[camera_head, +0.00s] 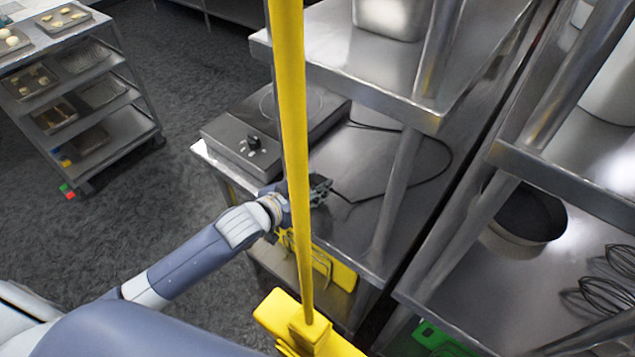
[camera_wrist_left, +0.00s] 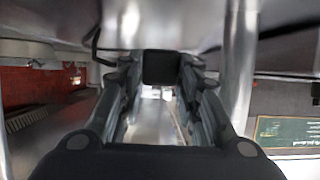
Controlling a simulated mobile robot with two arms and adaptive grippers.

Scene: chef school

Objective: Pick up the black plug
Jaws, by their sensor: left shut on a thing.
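My left gripper (camera_head: 320,190) reaches in over the front edge of the steel table (camera_head: 345,220), beside the hot plate. In the left wrist view its two fingers (camera_wrist_left: 161,85) are closed on the black plug (camera_wrist_left: 161,66), a dark block between the fingertips. A black cable (camera_head: 449,158) runs from the hot plate (camera_head: 255,130) in a loop over the table and back to my gripper. In the head view I cannot make out the plug apart from the dark fingers. My right gripper is not in view.
A yellow pole (camera_head: 292,100) stands upright in front of my left gripper in the head view. A steel shelf (camera_head: 345,75) with posts overhangs the table. A pan (camera_head: 525,215) and whisks (camera_head: 610,280) are at right. A tray rack (camera_head: 110,130) stands at left.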

